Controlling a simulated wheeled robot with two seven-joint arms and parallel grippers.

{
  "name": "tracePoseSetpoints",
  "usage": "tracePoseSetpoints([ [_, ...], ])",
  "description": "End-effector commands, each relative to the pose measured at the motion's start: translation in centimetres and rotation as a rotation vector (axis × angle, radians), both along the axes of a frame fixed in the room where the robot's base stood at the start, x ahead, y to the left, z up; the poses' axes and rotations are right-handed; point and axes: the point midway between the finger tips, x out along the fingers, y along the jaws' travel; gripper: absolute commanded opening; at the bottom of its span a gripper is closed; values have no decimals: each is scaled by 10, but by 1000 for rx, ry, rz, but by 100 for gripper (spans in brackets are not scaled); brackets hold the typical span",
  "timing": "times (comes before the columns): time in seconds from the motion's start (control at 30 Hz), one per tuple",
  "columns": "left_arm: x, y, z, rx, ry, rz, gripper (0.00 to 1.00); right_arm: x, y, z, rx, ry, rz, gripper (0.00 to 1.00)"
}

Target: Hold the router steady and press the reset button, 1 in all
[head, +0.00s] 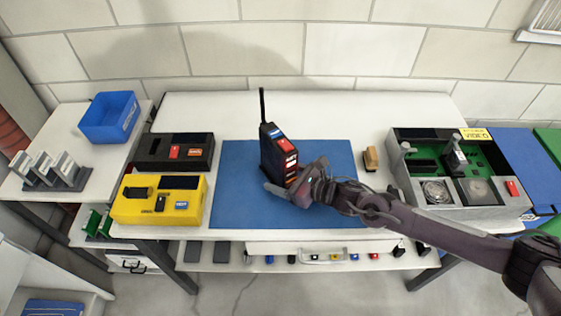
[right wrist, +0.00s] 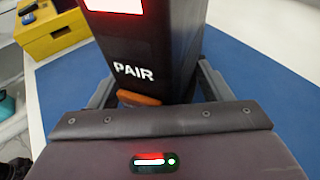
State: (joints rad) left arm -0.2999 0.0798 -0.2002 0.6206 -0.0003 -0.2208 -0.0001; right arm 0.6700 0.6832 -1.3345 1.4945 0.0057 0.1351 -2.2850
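The router (head: 271,153) is a black upright box with a thin antenna, standing on the blue mat (head: 235,200). Its front carries red, white and orange panels. In the right wrist view the router (right wrist: 165,50) shows the word PAIR above an orange button (right wrist: 139,98). My right gripper (head: 298,183) is low at the router's front, with one finger on each side of it. Whether both fingers touch it is not clear. No button marked reset can be made out. My left gripper is not in view.
A yellow device (head: 160,213) and a black device (head: 150,152) stand left of the mat. A brown block (head: 370,159) and a grey case with green boards (head: 408,198) are on the right. A blue bin (head: 109,117) is at the far left. The mat around the router is bare.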

Motion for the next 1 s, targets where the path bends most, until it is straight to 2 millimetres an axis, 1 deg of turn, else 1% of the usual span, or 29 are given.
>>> tracePoseSetpoints([
  [0.27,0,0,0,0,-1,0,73,0,1,0,0,0,1,71],
  [0.6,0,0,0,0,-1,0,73,0,1,0,0,0,1,28],
  [0.7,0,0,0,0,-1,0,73,0,1,0,0,0,1,27],
  [0.77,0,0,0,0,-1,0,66,0,1,0,0,0,1,27],
  [1.0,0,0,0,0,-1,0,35,0,1,0,0,0,0,27],
])
